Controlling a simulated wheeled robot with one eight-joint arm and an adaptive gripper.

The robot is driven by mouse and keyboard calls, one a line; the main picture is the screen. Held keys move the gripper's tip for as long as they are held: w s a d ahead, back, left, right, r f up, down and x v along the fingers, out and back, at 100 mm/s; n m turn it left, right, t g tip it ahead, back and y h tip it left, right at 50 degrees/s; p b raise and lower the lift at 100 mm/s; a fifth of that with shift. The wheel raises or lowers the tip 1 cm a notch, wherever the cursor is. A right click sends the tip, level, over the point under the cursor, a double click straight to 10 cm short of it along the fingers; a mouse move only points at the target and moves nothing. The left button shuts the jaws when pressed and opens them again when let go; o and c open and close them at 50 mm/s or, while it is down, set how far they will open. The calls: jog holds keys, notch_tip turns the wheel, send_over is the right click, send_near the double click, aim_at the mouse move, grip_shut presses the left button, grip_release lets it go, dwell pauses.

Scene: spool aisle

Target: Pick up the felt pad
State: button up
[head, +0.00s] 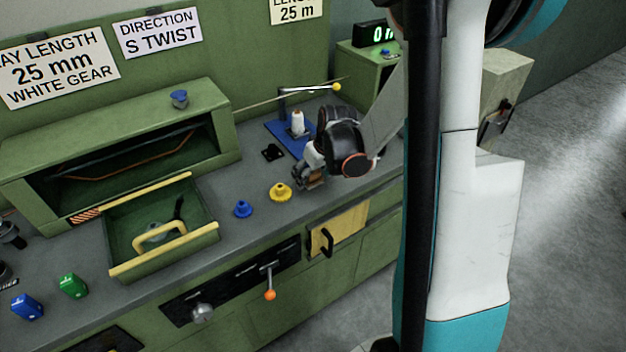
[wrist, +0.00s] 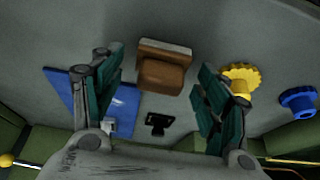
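What looks like the felt pad is a small brown block with a pale grey layer along one side (wrist: 163,72), lying on the grey bench top. In the wrist view it sits between and just beyond the fingertips of my gripper (wrist: 160,88). The green-lined fingers are spread wide, with a gap on each side of the block. In the head view my gripper (head: 306,181) is low over the bench, and the brown block (head: 315,183) shows partly behind its fingers. No contact is visible.
A yellow gear (head: 280,192) and a blue gear (head: 243,209) stand left of my gripper. A blue plate (head: 281,134) with a white spool (head: 297,122) and a small black part (head: 272,152) are behind. An open green drawer (head: 122,236) is further left.

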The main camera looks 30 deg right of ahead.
jog(key=c, duration=1)
jog(key=shift+o, duration=0.2)
jog(key=shift+r, duration=0.15)
notch_tip(320, 180, up, 20)
jog(key=p, duration=0.6)
jog(key=shift+p, duration=0.4)
jog(key=shift+o, duration=1.3)
jog(key=shift+f, duration=0.2)
jog(key=shift+c, duration=0.4)
